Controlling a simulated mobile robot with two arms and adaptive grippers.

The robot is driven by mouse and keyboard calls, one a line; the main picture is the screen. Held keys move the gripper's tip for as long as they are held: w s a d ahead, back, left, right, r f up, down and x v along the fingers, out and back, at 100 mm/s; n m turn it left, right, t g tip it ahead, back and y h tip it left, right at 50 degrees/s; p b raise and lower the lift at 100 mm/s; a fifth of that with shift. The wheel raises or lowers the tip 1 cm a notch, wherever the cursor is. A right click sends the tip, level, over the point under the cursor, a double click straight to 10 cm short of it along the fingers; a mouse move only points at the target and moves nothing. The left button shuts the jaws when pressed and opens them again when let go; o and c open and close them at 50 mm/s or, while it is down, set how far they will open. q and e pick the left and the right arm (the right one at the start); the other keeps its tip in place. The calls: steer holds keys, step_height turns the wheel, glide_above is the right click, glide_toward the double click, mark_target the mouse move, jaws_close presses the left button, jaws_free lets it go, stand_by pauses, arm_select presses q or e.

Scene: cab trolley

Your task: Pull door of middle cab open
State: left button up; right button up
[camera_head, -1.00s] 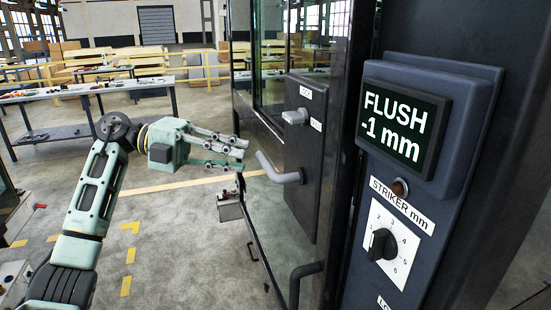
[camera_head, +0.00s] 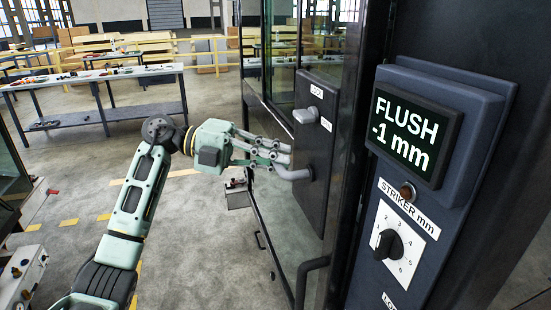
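The cab door (camera_head: 290,72) is a dark-framed glass door right of centre, beside the dark post. It looks shut, though its seam is hard to see. A dark lock plate (camera_head: 314,150) on it carries a grey bent lever handle (camera_head: 299,175) and a small grey knob (camera_head: 305,115) above it. My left gripper (camera_head: 284,154) has pale green-grey jointed fingers. They are spread apart at the free end of the lever handle, partly over it. I cannot tell whether they touch it. My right gripper is not in view.
A panel on the right has a display (camera_head: 408,131) reading "FLUSH -1 mm" and a striker dial (camera_head: 398,241). A dark grab bar (camera_head: 304,283) sticks out below the lock plate. A workbench (camera_head: 95,78) stands at the back left. Floor left of the door is mostly clear.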

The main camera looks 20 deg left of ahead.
mark_target(304, 184)
arm_select(q)
steer(key=shift+f, duration=0.2)
jaws_close()
steer(key=shift+s+f+n+h, duration=0.1)
steer(key=shift+f+n+h, duration=0.2)
steer(key=shift+f+n, duration=0.3)
steer(key=shift+s+d+f+n+h+p, duration=0.1)
steer(key=shift+s+f+n+h+p, duration=0.1)
steer(key=shift+f+n+h+p, duration=0.45)
steer(key=shift+s+d+f+n+h+p, duration=0.1)
steer(key=shift+s+f+n, duration=0.2)
steer(key=shift+n, duration=0.8)
steer(key=shift+s+d+f+n+h+p, duration=0.15)
steer(key=shift+f+n+h+p, duration=0.2)
steer(key=shift+f+n, duration=0.35)
steer(key=shift+n, duration=0.35)
steer(key=shift+d, duration=0.1)
